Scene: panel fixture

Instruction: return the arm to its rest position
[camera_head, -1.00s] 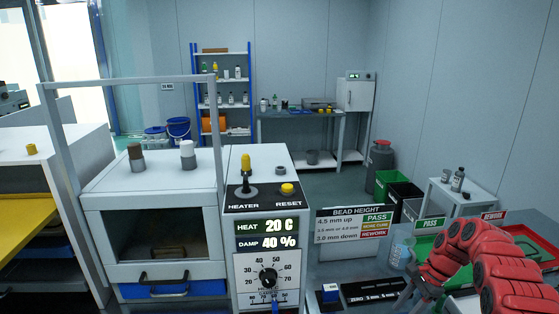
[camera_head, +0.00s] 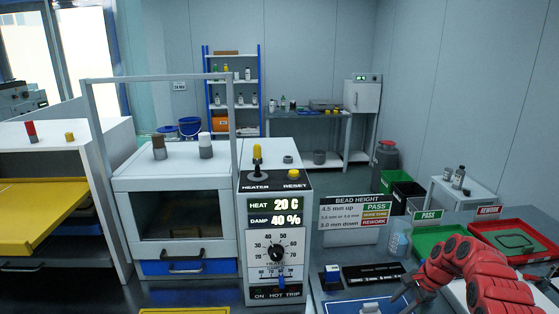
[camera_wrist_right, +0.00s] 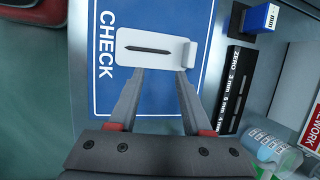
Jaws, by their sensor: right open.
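My right arm (camera_head: 475,275), with red segments, comes in from the lower right in the head view. Its gripper (camera_head: 405,292) reaches down at the front edge of the bench. In the right wrist view my right gripper (camera_wrist_right: 161,73) is open, its two grey fingers apart, with nothing held between them. Its fingertips are at the near edge of a white plate (camera_wrist_right: 135,35) with a dark strip on it. The plate lies on a blue CHECK mat (camera_wrist_right: 112,100); the mat also shows in the head view (camera_head: 350,307). My left gripper is in neither view.
A black gauge strip (camera_head: 372,273) and a small blue-and-white block (camera_head: 333,277) lie beside the mat. A bead height sign (camera_head: 340,238), green tray (camera_head: 420,253) and red tray (camera_head: 550,240) stand behind. The heater cabinet (camera_head: 150,185) is left.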

